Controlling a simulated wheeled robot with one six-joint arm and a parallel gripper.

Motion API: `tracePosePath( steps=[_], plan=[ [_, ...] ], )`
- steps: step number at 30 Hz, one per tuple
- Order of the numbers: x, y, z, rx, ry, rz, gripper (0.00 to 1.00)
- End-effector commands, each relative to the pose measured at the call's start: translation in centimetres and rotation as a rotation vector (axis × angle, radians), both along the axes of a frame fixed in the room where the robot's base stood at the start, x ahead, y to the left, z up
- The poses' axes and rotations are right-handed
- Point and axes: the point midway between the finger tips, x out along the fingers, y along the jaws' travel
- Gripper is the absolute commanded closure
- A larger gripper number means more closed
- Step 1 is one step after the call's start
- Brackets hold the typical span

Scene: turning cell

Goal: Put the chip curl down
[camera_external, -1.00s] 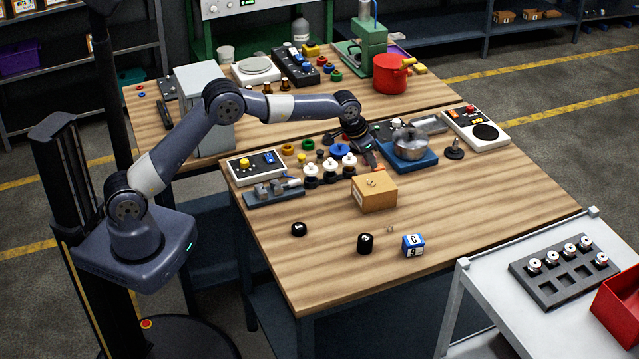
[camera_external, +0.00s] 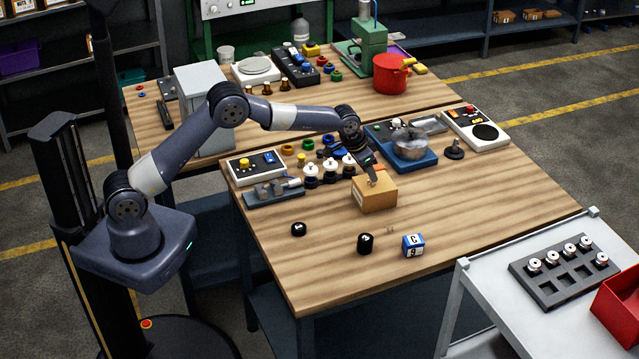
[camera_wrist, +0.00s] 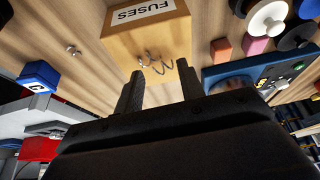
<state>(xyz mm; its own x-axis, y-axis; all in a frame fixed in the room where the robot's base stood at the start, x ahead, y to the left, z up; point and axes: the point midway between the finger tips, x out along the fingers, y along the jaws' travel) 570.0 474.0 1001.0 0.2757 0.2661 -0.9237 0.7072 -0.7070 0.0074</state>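A tan box labelled FUSES (camera_external: 375,196) stands on the wooden table; it also shows in the wrist view (camera_wrist: 118,38). A thin metal chip curl (camera_wrist: 155,62) lies at the box's top near its edge, just ahead of my fingertips. My gripper (camera_external: 371,179) is over the box, tilted downward. In the wrist view my gripper (camera_wrist: 160,83) has its two dark fingers apart with nothing clearly between them. Whether a finger touches the box cannot be told. A second small curl (camera_wrist: 72,50) lies on the bare table; it also shows in the external view (camera_external: 390,229).
Black-and-white knobs (camera_external: 311,170) stand left of the box. A blue cube (camera_external: 413,244) and black cylinder (camera_external: 365,243) stand in front. The table's front right is clear.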

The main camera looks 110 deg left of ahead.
Motion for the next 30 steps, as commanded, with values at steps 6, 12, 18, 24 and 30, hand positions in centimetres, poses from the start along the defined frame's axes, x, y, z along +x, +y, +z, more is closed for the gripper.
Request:
tracePosePath(
  steps=[6,12,18,24,30],
  plan=[
    [0.0,0.0,0.0,0.0,0.0,0.0,0.53],
    [0.0,0.0,0.4,0.0,0.0,0.0,0.53],
    [-0.4,-0.4,2.3,0.002,-0.002,0.0,0.53],
    [-1.6,-1.5,6.0,0.003,-0.003,0.0,0.53],
    [-2.6,-2.5,9.6,0.002,-0.002,0.0,0.53]
  ],
)
